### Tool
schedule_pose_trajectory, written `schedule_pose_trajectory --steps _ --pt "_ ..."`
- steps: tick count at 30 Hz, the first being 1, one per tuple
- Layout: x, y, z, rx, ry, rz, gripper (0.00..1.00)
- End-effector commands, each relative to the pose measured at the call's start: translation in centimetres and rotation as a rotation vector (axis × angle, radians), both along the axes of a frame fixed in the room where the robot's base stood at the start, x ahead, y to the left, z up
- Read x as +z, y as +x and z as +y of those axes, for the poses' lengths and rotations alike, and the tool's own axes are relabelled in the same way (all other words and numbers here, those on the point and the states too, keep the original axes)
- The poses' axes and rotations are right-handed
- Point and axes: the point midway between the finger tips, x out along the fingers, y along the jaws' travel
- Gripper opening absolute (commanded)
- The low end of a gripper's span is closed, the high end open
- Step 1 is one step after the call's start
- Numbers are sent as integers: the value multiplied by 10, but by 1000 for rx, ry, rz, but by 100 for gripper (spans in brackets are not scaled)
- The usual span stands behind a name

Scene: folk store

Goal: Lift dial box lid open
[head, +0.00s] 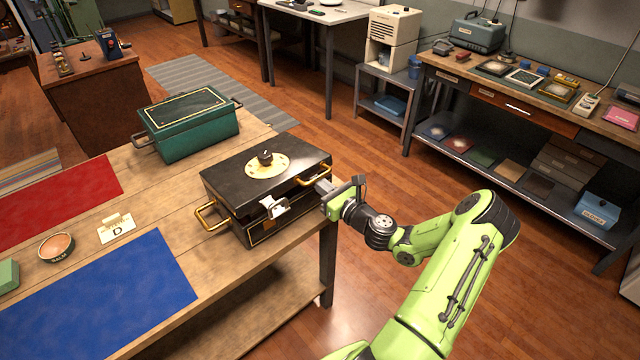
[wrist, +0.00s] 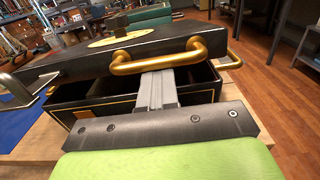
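The dial box is black with gold trim and stands near the table's right end in the head view; its lower body (head: 262,230) also shows in the wrist view (wrist: 95,108). Its lid (head: 235,177) carries a black dial (head: 265,157) on a cream disc and is tilted slightly up, leaving a gap. In the wrist view, the dark interior shows below the raised lid (wrist: 90,60). A brass handle (wrist: 165,55) is on the lid edge. My gripper (head: 325,187) is at that side, its grey fingers (wrist: 157,90) together and reaching into the gap beneath the lid, below the handle.
A green box (head: 190,135) stands behind the dial box. A red mat (head: 60,200), a blue mat (head: 120,285), a round tin (head: 56,247) and a "D" card (head: 116,230) lie left. The floor to the right is open up to a workbench (head: 505,95).

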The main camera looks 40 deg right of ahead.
Motion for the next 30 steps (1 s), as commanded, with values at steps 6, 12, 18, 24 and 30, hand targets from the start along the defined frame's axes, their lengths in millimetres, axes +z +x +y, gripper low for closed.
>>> schedule_pose_trajectory --steps 6,12,18,24,30 --pt "8 1 0 0 0 -1 0" --pt "23 3 0 -1 -1 -1 0" --pt "27 4 0 -1 0 -1 0" --pt "26 4 0 -1 0 -1 0" --pt "39 7 0 -1 0 -1 0"
